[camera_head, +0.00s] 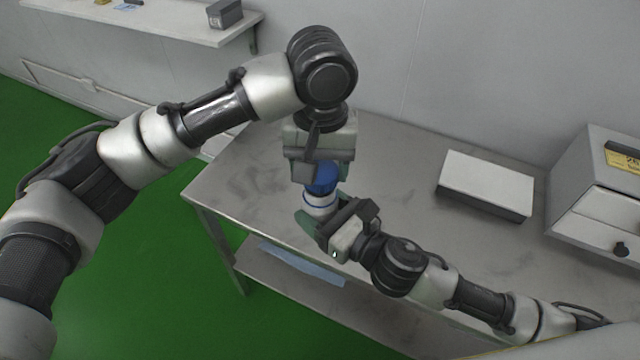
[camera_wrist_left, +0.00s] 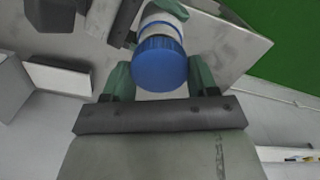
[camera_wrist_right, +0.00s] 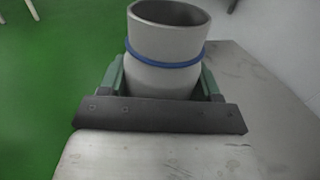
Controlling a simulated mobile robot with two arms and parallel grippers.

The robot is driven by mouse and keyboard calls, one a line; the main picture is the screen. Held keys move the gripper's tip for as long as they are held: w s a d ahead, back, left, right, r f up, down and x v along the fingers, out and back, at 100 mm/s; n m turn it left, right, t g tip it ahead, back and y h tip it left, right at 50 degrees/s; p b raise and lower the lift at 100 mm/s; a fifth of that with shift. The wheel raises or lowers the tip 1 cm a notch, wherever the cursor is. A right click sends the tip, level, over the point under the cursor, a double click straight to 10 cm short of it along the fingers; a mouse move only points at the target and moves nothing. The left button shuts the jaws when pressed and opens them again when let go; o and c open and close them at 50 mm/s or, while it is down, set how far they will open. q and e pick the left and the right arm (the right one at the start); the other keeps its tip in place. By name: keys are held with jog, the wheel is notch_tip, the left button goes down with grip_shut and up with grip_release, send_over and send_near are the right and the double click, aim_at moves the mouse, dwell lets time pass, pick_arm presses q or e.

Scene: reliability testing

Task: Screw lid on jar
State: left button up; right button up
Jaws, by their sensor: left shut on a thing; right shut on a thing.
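The round blue lid (camera_head: 321,179) is held by my left gripper (camera_head: 319,176), which points down from above the table. In the left wrist view the lid (camera_wrist_left: 160,65) sits between the green fingertips. The pale grey jar (camera_head: 319,208), with a thin blue ring, is directly below the lid. My right gripper (camera_head: 322,224) is shut around the jar's side. The right wrist view shows the jar (camera_wrist_right: 163,80) between the fingers, with a hollow, dark end and no lid visible. Lid and jar look lined up; I cannot tell whether they touch.
The grey metal table (camera_head: 265,150) has free room left of the grippers. A white-topped box (camera_head: 487,182) and a grey drawer cabinet (camera_head: 605,205) stand to the right. A wall shelf (camera_head: 150,22) is at upper left. A blue item (camera_head: 300,262) lies on the lower shelf.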

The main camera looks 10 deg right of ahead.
aim_at(320, 207)
pick_arm(q)
jog(key=shift+f, duration=0.1)
jog(key=shift+f, duration=0.8)
jog(key=shift+f, duration=0.55)
